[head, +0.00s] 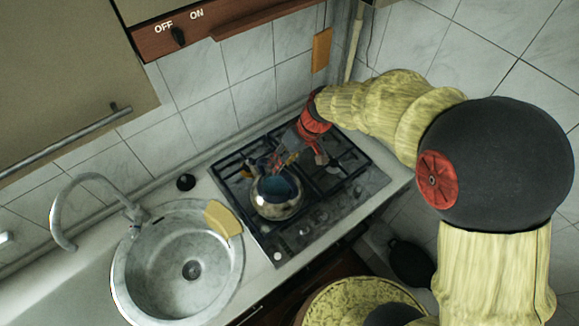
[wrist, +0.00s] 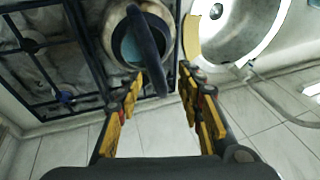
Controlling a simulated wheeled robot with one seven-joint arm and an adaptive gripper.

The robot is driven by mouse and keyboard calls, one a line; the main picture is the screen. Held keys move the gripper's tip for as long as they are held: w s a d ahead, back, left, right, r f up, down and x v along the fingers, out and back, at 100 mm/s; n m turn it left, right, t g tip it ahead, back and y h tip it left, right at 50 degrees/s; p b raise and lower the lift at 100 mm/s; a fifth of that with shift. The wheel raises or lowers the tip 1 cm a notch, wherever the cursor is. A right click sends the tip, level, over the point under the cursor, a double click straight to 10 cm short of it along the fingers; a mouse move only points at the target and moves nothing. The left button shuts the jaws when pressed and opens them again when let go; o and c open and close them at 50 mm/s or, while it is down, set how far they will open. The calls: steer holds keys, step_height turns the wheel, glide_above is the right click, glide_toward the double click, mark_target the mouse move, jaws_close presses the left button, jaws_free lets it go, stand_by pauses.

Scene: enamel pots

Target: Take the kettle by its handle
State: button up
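The kettle (head: 272,208) stands on the front of the stove, with a shiny pale body and a blue top. In the wrist view the kettle (wrist: 112,32) is at the top, and its dark arched handle (wrist: 149,50) reaches down toward my fingers. My gripper (head: 275,163) is just behind and above the kettle in the head view. In the wrist view my gripper (wrist: 162,76) is open, with the lower part of the handle between its two yellow-padded fingers. A clear gap shows on the right side; contact on the left cannot be told.
The black stove grates (head: 345,172) surround the kettle. A round sink (head: 150,287) with a curved faucet (head: 62,205) lies to the left, with a yellow sponge-like piece (head: 224,219) on its rim. A tiled wall (head: 205,122) stands close behind the stove.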

steer(key=a+f, duration=0.1)
steer(key=w+a+f+n, duration=0.1)
steer(key=f, duration=0.1)
steer(key=w+a+f+n+p, duration=0.1)
steer(key=f, duration=0.1)
steer(key=shift+w+a+f+t, duration=0.2)
steer(key=shift+a+f+t, duration=0.1)
steer(key=shift+t, duration=0.1)
steer(key=shift+c, duration=1.2)
steer(key=shift+r, duration=0.1)
steer(key=c, duration=0.7)
jaws_close()
steer(key=shift+w+r, duration=0.1)
